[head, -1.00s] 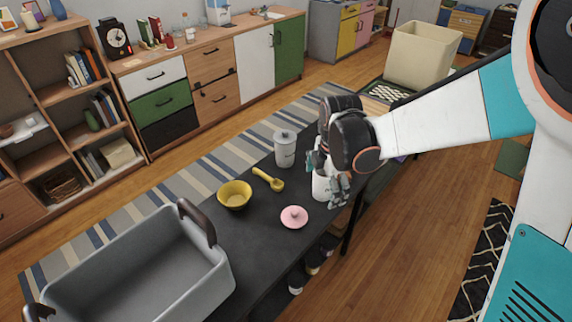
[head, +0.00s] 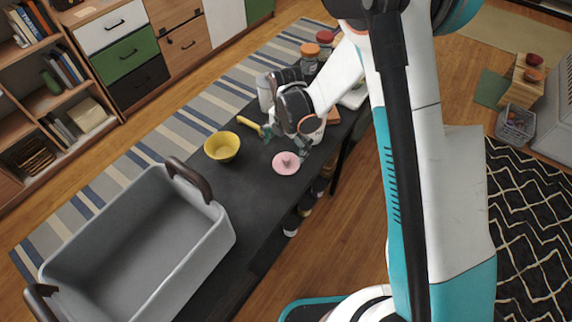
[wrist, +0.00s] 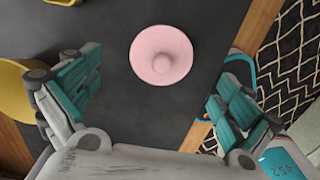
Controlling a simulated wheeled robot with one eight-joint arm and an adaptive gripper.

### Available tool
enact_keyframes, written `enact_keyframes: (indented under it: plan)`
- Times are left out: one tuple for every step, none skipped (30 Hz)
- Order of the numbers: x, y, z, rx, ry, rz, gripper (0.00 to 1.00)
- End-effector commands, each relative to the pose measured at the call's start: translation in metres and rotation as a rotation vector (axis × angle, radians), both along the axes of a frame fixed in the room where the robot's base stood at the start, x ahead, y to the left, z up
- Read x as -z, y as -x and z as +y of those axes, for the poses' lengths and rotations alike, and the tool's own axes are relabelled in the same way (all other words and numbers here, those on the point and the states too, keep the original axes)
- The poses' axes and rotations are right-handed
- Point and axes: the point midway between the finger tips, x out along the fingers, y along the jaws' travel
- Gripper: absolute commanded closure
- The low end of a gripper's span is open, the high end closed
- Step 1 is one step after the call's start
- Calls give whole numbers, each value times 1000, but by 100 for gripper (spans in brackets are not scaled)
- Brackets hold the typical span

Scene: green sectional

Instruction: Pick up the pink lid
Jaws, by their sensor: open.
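The pink lid (head: 286,163) lies flat on the dark table, with its round knob facing up. In the wrist view the lid (wrist: 161,55) is near the top centre, ahead of and between my fingers. My gripper (head: 285,143) is just beside and above the lid in the head view. In the wrist view my gripper (wrist: 152,98) is open, its teal-padded fingers wide apart with only bare tabletop between them. Nothing is held.
A yellow bowl (head: 222,147) and a yellow scoop (head: 250,124) lie left of my gripper. A grey canister (head: 265,92) and red-lidded jars (head: 310,55) stand behind. A large grey bin (head: 140,245) is at the left front. The dark table (head: 245,190) is bare between bin and lid.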

Motion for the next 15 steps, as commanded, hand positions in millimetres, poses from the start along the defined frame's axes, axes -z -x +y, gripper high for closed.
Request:
enact_keyframes:
  plan:
    - [4,0,0,0,0,0,1]
    - [4,0,0,0,0,0,1]
    - [6,0,0,0,0,0,1]
    - [7,0,0,0,0,0,1]
    - [9,1,0,0,0,0,1]
    - [12,1,0,0,0,0,1]
    - [15,2,0,0,0,0,1]
    - [19,2,0,0,0,0,1]
    - [24,3,0,0,0,0,1]
    - [29,4,0,0,0,0,1]
    - [34,5,1,0,0,0,1]
    - [40,6,1,0,0,0,1]
    - [44,6,1,1,-1,1,1]
    - [48,5,1,1,-1,1,1]
    - [52,5,0,1,-2,1,1]
